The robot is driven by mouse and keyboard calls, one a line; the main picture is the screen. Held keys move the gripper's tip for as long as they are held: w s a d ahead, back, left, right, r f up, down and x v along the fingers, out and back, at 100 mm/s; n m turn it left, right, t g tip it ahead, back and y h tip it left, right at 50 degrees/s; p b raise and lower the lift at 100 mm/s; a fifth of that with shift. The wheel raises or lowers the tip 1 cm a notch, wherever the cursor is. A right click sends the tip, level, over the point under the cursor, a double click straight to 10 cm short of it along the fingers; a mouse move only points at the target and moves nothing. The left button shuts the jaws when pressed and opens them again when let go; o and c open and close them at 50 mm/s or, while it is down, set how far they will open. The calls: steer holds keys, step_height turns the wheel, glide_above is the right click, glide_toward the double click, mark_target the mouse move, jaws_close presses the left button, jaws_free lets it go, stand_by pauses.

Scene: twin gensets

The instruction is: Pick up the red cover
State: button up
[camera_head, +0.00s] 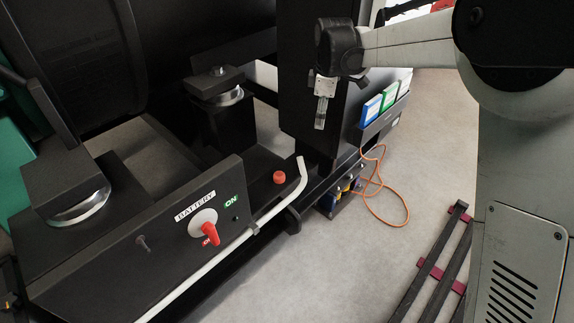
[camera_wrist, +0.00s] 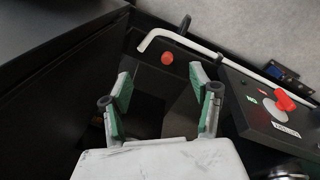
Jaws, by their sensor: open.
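The red cover (camera_head: 280,177), a small round cap, sits on the black base frame between the battery panel and the bent end of a pale rail. In the wrist view the red cover (camera_wrist: 167,58) shows ahead of and between the fingertips, with a gap to them. My gripper (camera_head: 320,124) hangs above and to the right of the cover in the head view. In the wrist view my gripper (camera_wrist: 161,80) has its green-padded fingers spread, with nothing between them.
The battery panel (camera_head: 150,245) carries a red-handled switch (camera_head: 208,232). A pale rail (camera_head: 240,240) runs beside the panel and bends up near the cover. A tall black cabinet (camera_head: 300,75) stands behind my gripper. Orange cable (camera_head: 395,205) lies on open floor to the right.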

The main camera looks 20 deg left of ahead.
steer(key=w+a+f+n+g+b, duration=0.1)
steer(key=w+a+f+n, duration=0.15)
steer(key=a+f, duration=0.65)
steer(key=n+b, duration=0.2)
steer(key=n, duration=0.2)
glide_above(278, 174)
step_height(278, 174, down, 12)
steer(key=shift+g+h, duration=0.3)
steer(key=shift+h, duration=0.1)
steer(key=f, duration=0.2)
steer(key=f+b, duration=0.1)
steer(key=f, duration=0.1)
steer(key=f+b, duration=0.1)
steer(key=f, duration=0.2)
steer(key=shift+s+d+f, duration=0.1)
steer(key=shift+s, duration=0.25)
steer(key=shift+w+f+b, duration=0.2)
steer(key=shift+f+b, duration=0.4)
steer(key=shift+f, duration=0.75)
steer(key=shift+w+f+b, duration=0.2)
steer(key=shift+f+b, duration=0.35)
steer(key=shift+f, duration=0.8)
steer(key=c, duration=1)
